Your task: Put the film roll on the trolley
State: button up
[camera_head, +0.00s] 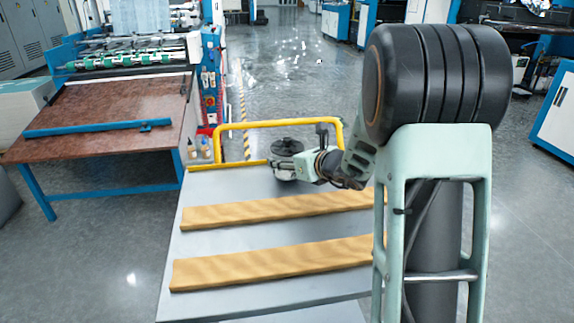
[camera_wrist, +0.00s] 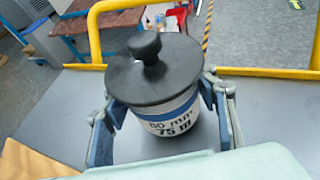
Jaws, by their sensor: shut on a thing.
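The film roll (camera_wrist: 170,118) is a white cylinder with a blue band, a printed label reading "80 mm 75 m" and a wide black top with a knob. It is upright, and its black top (camera_head: 287,147) also shows in the head view. My gripper (camera_head: 284,168) is shut on it, with one finger on each side of the roll in the wrist view (camera_wrist: 165,110). The trolley (camera_head: 230,234) has a grey deck. The roll is over its far end, near the yellow rail; I cannot tell whether its base touches the deck.
Two wooden strips (camera_head: 270,209) (camera_head: 272,262) lie across the trolley deck. A yellow rail (camera_head: 280,124) stands at its far end. A machine with a brown table (camera_head: 105,112) stands at the left. Grey floor is open beyond the rail.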

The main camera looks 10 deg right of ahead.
jog(key=shift+f, duration=0.45)
jog(key=shift+f, duration=0.2)
jog(key=o, duration=1.6)
jog(key=shift+r, duration=0.2)
jog(key=p+v, duration=0.2)
jog(key=v, duration=0.8)
jog(key=shift+s+d+r, duration=0.15)
jog(key=shift+s+d, duration=0.1)
jog(key=shift+s, duration=0.05)
jog(key=shift+s+d+r, duration=0.15)
jog(key=shift+s+d, duration=0.05)
jog(key=shift+s, duration=0.4)
